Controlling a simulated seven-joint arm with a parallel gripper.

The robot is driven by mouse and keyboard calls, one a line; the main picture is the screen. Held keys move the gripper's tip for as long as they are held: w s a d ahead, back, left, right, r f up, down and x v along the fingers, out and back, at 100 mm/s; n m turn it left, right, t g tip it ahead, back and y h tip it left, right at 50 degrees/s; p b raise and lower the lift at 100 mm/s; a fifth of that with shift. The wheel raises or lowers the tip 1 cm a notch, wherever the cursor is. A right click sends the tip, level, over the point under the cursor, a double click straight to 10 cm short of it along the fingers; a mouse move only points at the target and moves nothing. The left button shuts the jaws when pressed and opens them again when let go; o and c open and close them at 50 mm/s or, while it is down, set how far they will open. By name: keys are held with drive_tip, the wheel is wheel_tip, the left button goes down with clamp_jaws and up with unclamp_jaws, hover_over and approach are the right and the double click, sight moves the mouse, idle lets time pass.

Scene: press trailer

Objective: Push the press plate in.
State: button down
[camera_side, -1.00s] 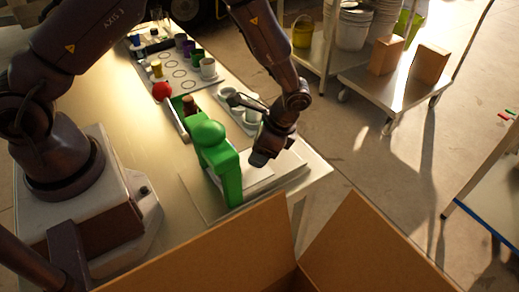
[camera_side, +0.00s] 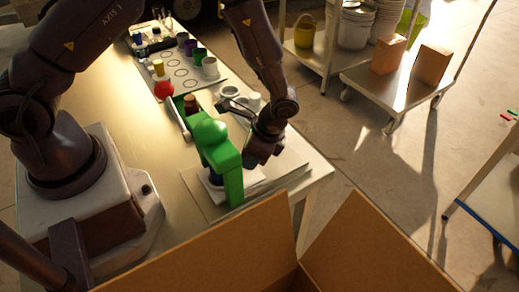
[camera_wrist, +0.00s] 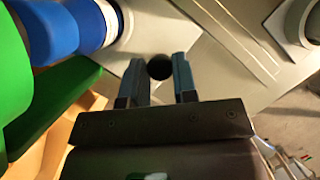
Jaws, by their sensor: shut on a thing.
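The green press (camera_side: 232,180) stands on the bench, with its rounded green top above an open bay. The pale press plate (camera_side: 250,180) lies at its foot, reaching into the bay. A blue part (camera_side: 214,178) shows under the press head; the wrist view shows blue rounded parts (camera_wrist: 90,25) with a white ring, beside the green frame (camera_wrist: 20,75). My gripper (camera_wrist: 159,75) is low at the right side of the press, shut on a round black knob (camera_wrist: 159,67) between its fingers. In the side view my wrist hides the knob and fingertips.
A red ball (camera_side: 164,90) tops a metal lever behind the press. Behind are a tray (camera_side: 233,92) with pale cups and a mat (camera_side: 186,90) with coloured cups. An open cardboard box (camera_side: 210,245) is in front.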

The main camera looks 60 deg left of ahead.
drive_tip(key=shift+s, duration=0.5)
drive_tip(key=c, duration=0.9)
unclamp_jaws()
drive_tip(key=shift+w, duration=0.1)
drive_tip(key=shift+d+r, duration=0.1)
drive_tip(key=shift+r, duration=0.1)
drive_tip(key=v, duration=1.2)
drive_tip(key=shift+r, duration=0.25)
drive_tip(key=shift+w, duration=0.1)
